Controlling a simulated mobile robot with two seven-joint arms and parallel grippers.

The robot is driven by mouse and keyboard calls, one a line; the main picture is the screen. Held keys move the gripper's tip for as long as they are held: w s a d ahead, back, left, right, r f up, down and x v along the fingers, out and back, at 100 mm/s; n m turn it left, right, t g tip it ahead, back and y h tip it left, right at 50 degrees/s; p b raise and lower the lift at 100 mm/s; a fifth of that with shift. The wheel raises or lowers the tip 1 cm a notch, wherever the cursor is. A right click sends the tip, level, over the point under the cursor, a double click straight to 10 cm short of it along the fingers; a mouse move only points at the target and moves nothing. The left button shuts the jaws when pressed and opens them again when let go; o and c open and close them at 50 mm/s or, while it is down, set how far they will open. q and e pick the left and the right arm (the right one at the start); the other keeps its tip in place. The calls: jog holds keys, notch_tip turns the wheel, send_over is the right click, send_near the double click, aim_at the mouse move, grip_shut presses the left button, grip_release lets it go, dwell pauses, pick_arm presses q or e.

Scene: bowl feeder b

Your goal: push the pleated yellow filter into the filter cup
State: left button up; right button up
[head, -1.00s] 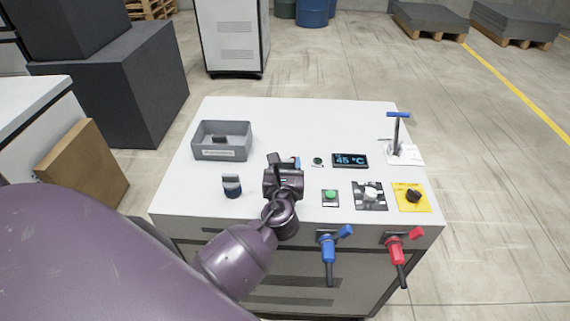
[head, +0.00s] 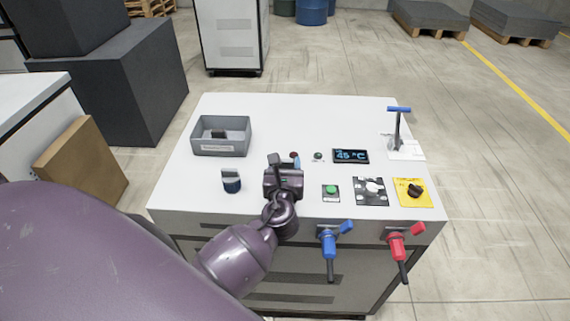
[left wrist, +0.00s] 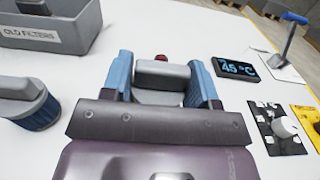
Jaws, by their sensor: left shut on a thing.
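My left gripper (head: 284,168) is above the tabletop, left of the display. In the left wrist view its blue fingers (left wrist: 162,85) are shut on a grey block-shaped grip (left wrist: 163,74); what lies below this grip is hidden. I see no yellow pleats, and I cannot make out the filter cup, which may be hidden by the gripper. A dark blue pleated filter with a grey top (head: 231,182) stands on the table left of the gripper; it also shows in the left wrist view (left wrist: 30,100). My right gripper is not in view.
A grey bin labelled "OLD FILTERS" (head: 221,151) with a dark piece inside stands back left. A display reading 45 °C (head: 350,156), green button (head: 330,190), grey knob (head: 373,187), black knob on yellow (head: 415,190) and blue-handled lever (head: 398,125) stand right. Blue and red valves (head: 329,243) jut out in front.

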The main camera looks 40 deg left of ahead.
pick_arm(q)
jog(key=shift+f+b, duration=0.85)
jog(key=shift+f, duration=0.35)
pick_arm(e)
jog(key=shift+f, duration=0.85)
pick_arm(q)
jog(key=o, duration=1)
jog(key=shift+o, duration=0.2)
jog(key=v, duration=0.2)
jog(key=shift+s+d, duration=0.15)
jog(key=shift+s, duration=0.1)
jog(key=v, duration=0.8)
jog(key=shift+b, duration=0.4)
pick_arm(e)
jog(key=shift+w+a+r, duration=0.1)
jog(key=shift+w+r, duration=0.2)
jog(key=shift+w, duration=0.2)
pick_arm(q)
jog(key=shift+d, duration=0.1)
